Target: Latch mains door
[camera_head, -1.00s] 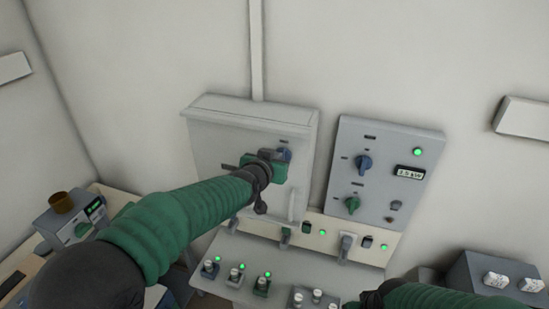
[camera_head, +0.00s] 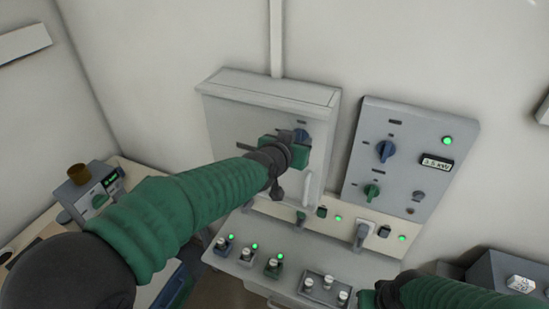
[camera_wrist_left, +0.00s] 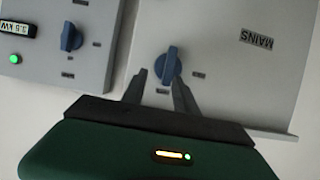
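The mains door (camera_head: 235,130) is the grey front of a wall box in the head view. It looks shut. In the left wrist view the door (camera_wrist_left: 225,50) carries an upside-down MAINS label and a blue latch knob (camera_wrist_left: 168,65). The knob (camera_head: 302,135) is partly hidden behind my left gripper in the head view. My left gripper (camera_wrist_left: 160,77) is open, its two dark fingers on either side of the knob's lower end. A gap shows on the left; contact on the right cannot be told. My right gripper is out of view; only its arm shows.
A grey control panel (camera_head: 411,165) with knobs, a green lamp and a kW display is right of the box. Below is a socket strip and a bench (camera_head: 262,278) with several small devices. Another unit (camera_head: 91,192) stands at left.

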